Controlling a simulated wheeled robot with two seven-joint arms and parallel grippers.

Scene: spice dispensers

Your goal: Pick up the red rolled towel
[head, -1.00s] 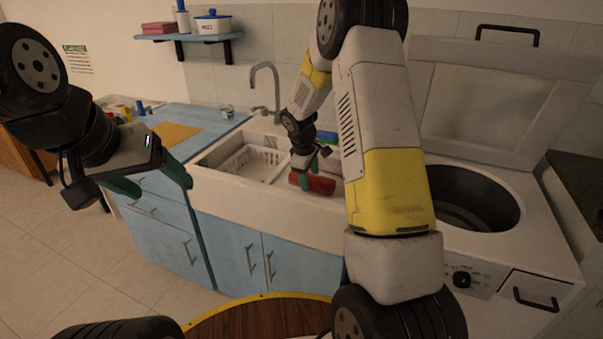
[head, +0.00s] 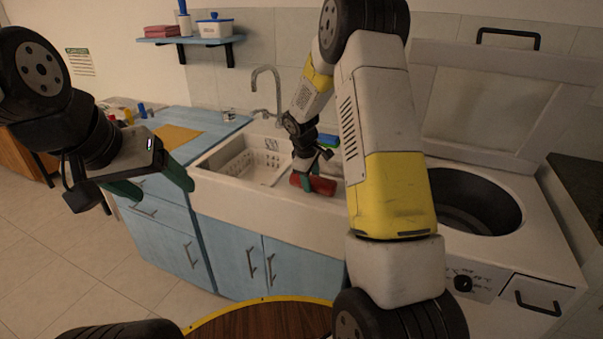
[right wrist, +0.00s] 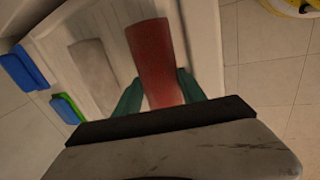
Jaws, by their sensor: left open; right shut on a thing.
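The red rolled towel (head: 322,185) lies at the sink's front rim, just right of the white basket. My right gripper (head: 304,182) reaches down over it from above. In the right wrist view the towel (right wrist: 157,60) sits between the green fingers of my right gripper (right wrist: 158,92), which are shut on it. The towel's near end is partly hidden behind the gripper body. My left gripper (head: 150,190) is open and empty at the left, in front of the blue cabinets and apart from the sink.
A white basket (head: 250,163) sits in the white sink (head: 270,205), below a curved tap (head: 277,92). A blue and a green item (right wrist: 68,108) lie beside the sink area. A round open tub (head: 470,200) is at the right. A wooden round surface (head: 262,318) is at the bottom.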

